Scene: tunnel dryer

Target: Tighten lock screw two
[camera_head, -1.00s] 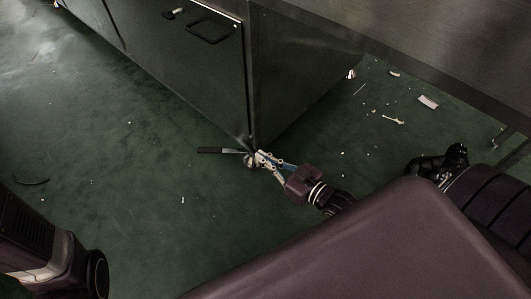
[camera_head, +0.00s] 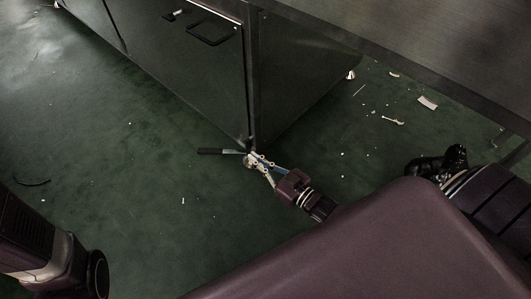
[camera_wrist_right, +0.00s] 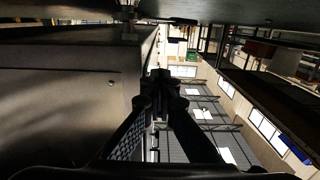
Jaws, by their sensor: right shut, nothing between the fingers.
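My right gripper (camera_head: 258,162) is at floor level, at the bottom front corner of the dark steel cabinet (camera_head: 190,70). Its fingers are together and I see nothing held between them. A small pale metal fitting (camera_head: 249,160) sits under that corner, close against the fingertips and partly hidden by them. A short dark handle with a bright shank (camera_head: 213,151) points left from the fitting. I cannot tell which part is lock screw two. In the right wrist view the closed fingers (camera_wrist_right: 160,85) point ahead beside a large metal panel (camera_wrist_right: 75,90). My left gripper is out of view.
The green floor (camera_head: 150,220) is open left of the corner. Small pale scraps (camera_head: 427,102) lie to the right. A square handle (camera_head: 210,35) stands out from the cabinet front. A long metal edge (camera_head: 440,75) overhangs at the upper right.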

